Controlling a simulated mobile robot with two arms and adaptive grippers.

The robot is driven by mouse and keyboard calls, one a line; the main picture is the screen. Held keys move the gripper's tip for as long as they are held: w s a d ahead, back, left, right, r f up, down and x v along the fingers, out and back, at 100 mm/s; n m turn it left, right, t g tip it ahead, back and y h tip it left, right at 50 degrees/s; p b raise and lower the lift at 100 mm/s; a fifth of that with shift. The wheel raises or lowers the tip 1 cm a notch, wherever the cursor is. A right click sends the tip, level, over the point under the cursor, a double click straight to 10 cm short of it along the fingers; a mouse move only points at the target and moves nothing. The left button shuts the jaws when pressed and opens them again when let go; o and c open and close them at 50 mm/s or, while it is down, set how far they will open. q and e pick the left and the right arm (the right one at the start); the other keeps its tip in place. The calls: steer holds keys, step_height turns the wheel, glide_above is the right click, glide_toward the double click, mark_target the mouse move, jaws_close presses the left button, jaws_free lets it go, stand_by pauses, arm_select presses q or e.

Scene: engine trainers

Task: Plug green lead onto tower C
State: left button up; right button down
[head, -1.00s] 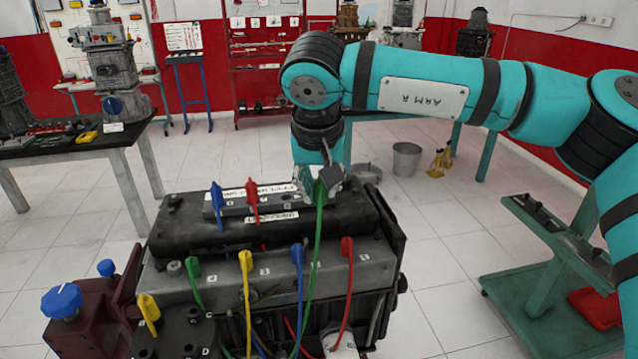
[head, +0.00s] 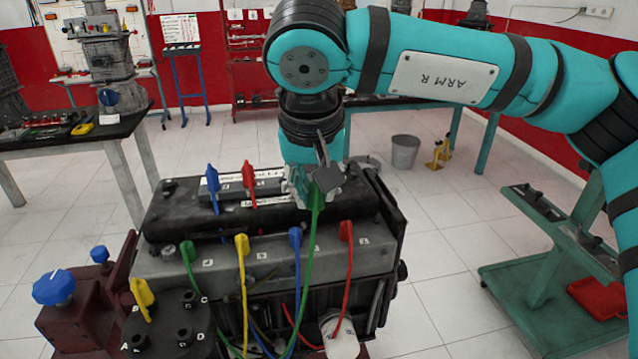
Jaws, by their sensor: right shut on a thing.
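My right gripper (head: 312,185) is shut on the green lead's plug (head: 316,197), over the right end of the black block on top of the engine. The green lead (head: 308,260) hangs from it down the engine's front; its other green plug (head: 187,251) is on the grey rail. The black block (head: 278,185) carries an upright blue plug (head: 212,186) and red plug (head: 249,182). The round black cap (head: 165,322) at lower left has lettered posts; a post by C (head: 187,297) is bare. The gripper hides whether the held plug touches a tower. My left gripper is out of view.
Yellow (head: 242,245), blue (head: 295,238) and red (head: 346,231) plugs stand along the rail, with leads hanging in front. A yellow plug (head: 141,292) is on the cap. A blue knob (head: 53,287) is at left. A green cart (head: 540,275) stands right, beyond clear floor.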

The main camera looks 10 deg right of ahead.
steer(key=s+a+p, duration=0.2)
steer(key=a+p, duration=0.3)
steer(key=a, duration=1.5)
steer(key=shift+a, duration=0.35)
steer(key=shift+d+f, duration=0.1)
steer(key=shift+f+b, duration=1.95)
steer(key=shift+f, duration=0.5)
steer(key=shift+f, duration=0.2)
steer(key=shift+f+b, duration=2.1)
steer(key=shift+f, duration=0.45)
steer(key=shift+f+b, duration=0.85)
